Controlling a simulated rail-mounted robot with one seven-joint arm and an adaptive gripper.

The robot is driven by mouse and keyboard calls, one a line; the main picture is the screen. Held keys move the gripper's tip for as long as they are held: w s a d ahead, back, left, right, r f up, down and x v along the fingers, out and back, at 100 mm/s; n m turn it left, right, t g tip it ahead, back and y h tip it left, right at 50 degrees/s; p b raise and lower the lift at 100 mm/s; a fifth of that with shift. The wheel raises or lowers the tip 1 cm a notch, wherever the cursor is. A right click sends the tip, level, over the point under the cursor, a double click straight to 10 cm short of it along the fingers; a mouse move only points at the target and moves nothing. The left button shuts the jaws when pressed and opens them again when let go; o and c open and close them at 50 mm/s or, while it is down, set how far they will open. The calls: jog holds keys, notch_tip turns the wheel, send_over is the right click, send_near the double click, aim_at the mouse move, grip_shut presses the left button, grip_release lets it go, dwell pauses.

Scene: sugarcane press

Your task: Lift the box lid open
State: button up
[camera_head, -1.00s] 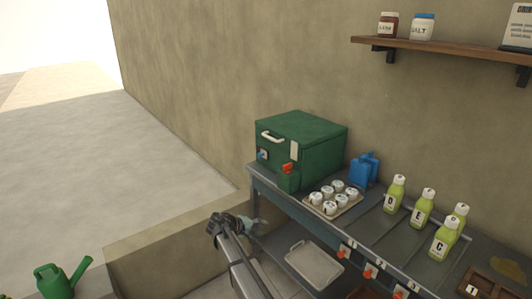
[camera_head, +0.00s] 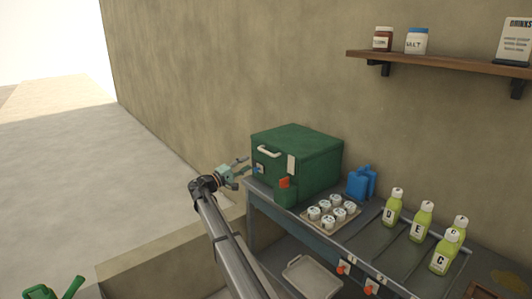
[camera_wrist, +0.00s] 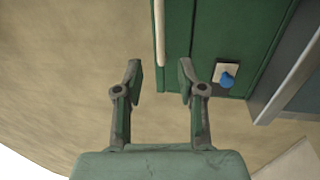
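The green box (camera_head: 305,165) sits at the left end of the grey counter with its lid closed. A white handle (camera_head: 269,152) is on its front face near the top; in the wrist view the handle (camera_wrist: 159,40) is a pale bar just ahead of my fingers. My gripper (camera_head: 242,166) is open and empty, just left of the box front and slightly below the handle level. In the wrist view my gripper (camera_wrist: 158,80) has its two fingers apart, with the handle's end in line between them and not touching. A blue knob (camera_wrist: 228,76) shows on the box's face.
A tray of white-lidded cups (camera_head: 333,212) and a blue container (camera_head: 362,182) stand right of the box. Several green-yellow bottles (camera_head: 420,220) stand further right. A shelf (camera_head: 440,62) is on the wall above. Open space lies left of the box.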

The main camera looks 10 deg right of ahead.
aim_at(266, 152)
jog(key=p+x, duration=0.1)
jog(key=x, duration=1.1)
jog(key=shift+f+p, duration=0.1)
jog(key=shift+p, duration=0.2)
grip_shut()
